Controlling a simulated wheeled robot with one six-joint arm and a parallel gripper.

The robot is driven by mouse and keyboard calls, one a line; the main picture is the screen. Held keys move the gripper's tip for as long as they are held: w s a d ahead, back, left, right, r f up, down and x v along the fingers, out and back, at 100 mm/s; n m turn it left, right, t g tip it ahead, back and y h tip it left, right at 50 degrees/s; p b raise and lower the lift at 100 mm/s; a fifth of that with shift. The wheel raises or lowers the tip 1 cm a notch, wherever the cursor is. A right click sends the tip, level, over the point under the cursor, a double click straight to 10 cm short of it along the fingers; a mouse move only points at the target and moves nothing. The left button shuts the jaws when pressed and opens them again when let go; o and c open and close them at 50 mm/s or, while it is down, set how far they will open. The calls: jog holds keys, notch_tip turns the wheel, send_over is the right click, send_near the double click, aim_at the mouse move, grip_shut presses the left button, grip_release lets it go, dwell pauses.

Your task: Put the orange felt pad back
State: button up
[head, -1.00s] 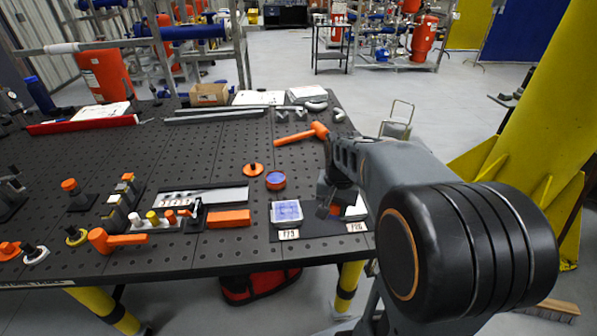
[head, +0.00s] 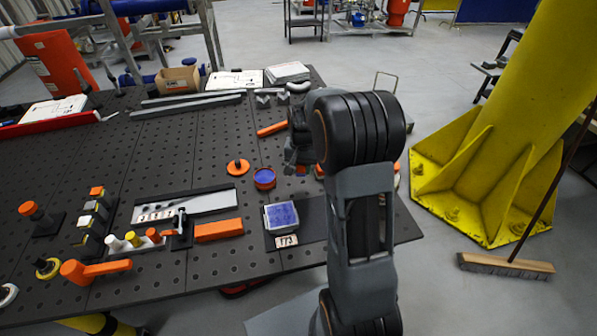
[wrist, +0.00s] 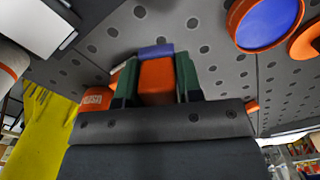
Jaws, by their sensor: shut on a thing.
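In the wrist view my gripper (wrist: 155,82) has its two green-lined fingers shut on an orange block-like piece (wrist: 157,84), which I take for the orange felt pad. A blue-violet strip (wrist: 156,51) shows at its far end; I cannot tell whether it belongs to the piece. In the head view my gripper (head: 300,160) hangs over the bench, right of a round orange tin with a blue inside (head: 264,179). That tin also shows in the wrist view (wrist: 265,22). A clear box with blue contents (head: 281,216) stands on a dark labelled mat (head: 312,232). My arm hides the mat's right part.
The perforated bench (head: 160,170) carries an orange knob piece (head: 238,167), an orange bar (head: 219,230), a grey rail plate (head: 218,203) and an orange-handled clamp (head: 95,270). An orange hammer handle (head: 271,129) lies behind. A yellow column (head: 530,120) and broom (head: 506,265) stand right.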

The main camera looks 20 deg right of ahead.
aim_at(299, 180)
jog(key=shift+w+d+f+p, duration=0.15)
jog(key=shift+w+f+p, duration=0.05)
jog(key=shift+w+f, duration=0.65)
jog(key=shift+w+d+f+p, duration=0.15)
jog(key=shift+w+f, duration=0.5)
jog(key=shift+f, duration=0.35)
jog(key=shift+w+f, duration=0.1)
jog(key=shift+f, duration=1.55)
